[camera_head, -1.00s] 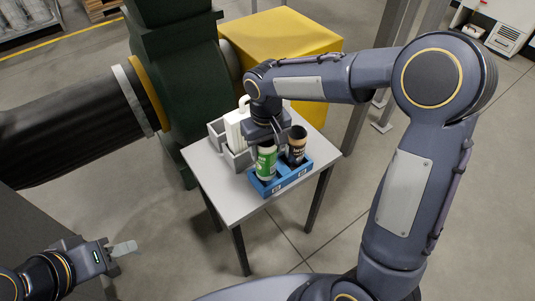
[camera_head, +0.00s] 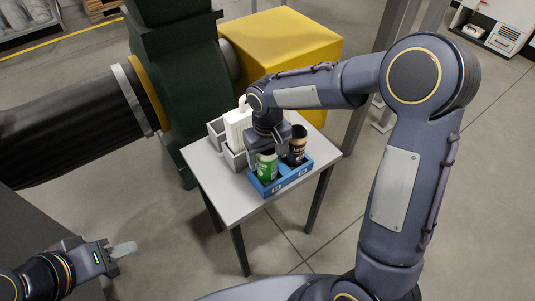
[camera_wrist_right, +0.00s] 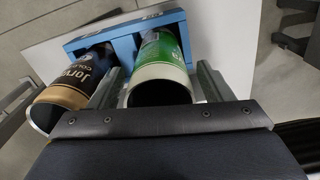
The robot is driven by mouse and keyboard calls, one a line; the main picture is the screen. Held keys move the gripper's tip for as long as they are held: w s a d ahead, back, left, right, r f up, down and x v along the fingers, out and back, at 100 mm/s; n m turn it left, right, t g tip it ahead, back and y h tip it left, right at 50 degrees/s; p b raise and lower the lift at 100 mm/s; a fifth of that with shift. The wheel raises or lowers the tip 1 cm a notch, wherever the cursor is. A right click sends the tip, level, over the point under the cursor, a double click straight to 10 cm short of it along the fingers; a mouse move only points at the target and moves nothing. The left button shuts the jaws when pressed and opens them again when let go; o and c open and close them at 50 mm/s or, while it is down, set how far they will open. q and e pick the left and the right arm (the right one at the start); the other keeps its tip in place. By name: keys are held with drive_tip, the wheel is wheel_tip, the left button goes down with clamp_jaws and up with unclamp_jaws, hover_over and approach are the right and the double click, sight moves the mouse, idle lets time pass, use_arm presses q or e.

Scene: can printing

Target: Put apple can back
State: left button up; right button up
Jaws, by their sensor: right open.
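The green can (camera_head: 266,166) stands in the left compartment of the blue holder (camera_head: 284,184) on the small table. It also shows in the right wrist view (camera_wrist_right: 160,62), open end toward the camera. My right gripper (camera_wrist_right: 165,85) is open, with one finger on each side of the green can. A dark can with a tan band (camera_head: 297,147) stands in the right compartment and shows beside the left finger in the wrist view (camera_wrist_right: 70,85). My left gripper (camera_head: 124,249) is at lower left, away from the table; its finger gap is unclear.
The grey-white table (camera_head: 225,198) has free room at its front left. Grey bins (camera_head: 233,158) with a white item stand behind the holder. A yellow block (camera_head: 280,55) and a dark green machine (camera_head: 175,70) are behind the table.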

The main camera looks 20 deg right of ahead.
drive_tip(key=shift+r, duration=0.2)
wheel_tip(320, 180, up, 10)
drive_tip(key=shift+r+p, duration=0.25)
drive_tip(key=shift+p, duration=0.45)
drive_tip(key=shift+r, duration=0.75)
drive_tip(key=shift+d, duration=0.1)
drive_tip(key=s+d+r+m+t+y, duration=0.2)
drive_tip(key=s+d+r, duration=0.1)
drive_tip(key=s+d, duration=0.55)
drive_tip(key=s+a+f+m+t+y, duration=0.1)
drive_tip(key=s+f+m+t, duration=0.1)
drive_tip(key=s, duration=1.1)
drive_tip(key=shift+s+f+t+y, duration=0.3)
drive_tip(key=shift+f+t+y, duration=0.1)
drive_tip(key=shift+f+t, duration=0.35)
drive_tip(key=shift+a+r, duration=0.1)
